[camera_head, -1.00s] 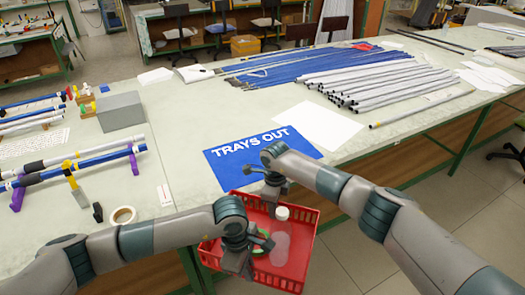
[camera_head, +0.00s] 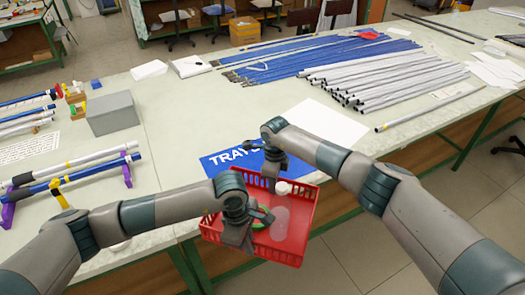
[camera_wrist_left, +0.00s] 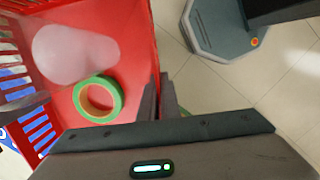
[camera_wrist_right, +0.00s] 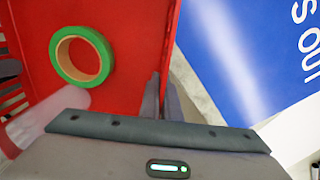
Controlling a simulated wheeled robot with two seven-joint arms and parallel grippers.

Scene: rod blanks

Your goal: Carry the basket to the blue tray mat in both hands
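The red basket (camera_head: 308,216) is between my arms at the table's front edge in the head view, and its far part covers part of the blue mat (camera_head: 217,164). Inside are a clear bottle with a white cap (camera_head: 283,188) and a green tape roll (camera_wrist_left: 118,99). My left gripper (camera_head: 254,217) is shut on the basket's near wall; floor shows beyond that wall in the left wrist view. My right gripper (camera_head: 274,175) is shut on the far wall, with the mat (camera_wrist_right: 235,60) beyond it in the right wrist view. The basket's underside is hidden.
White paper (camera_head: 330,124) lies right of the mat. Grey rods (camera_head: 390,80) and blue rods (camera_head: 300,62) lie further back. A grey box (camera_head: 112,113) and racks with rods (camera_head: 75,175) stand at the left. The table around the mat's left side is clear.

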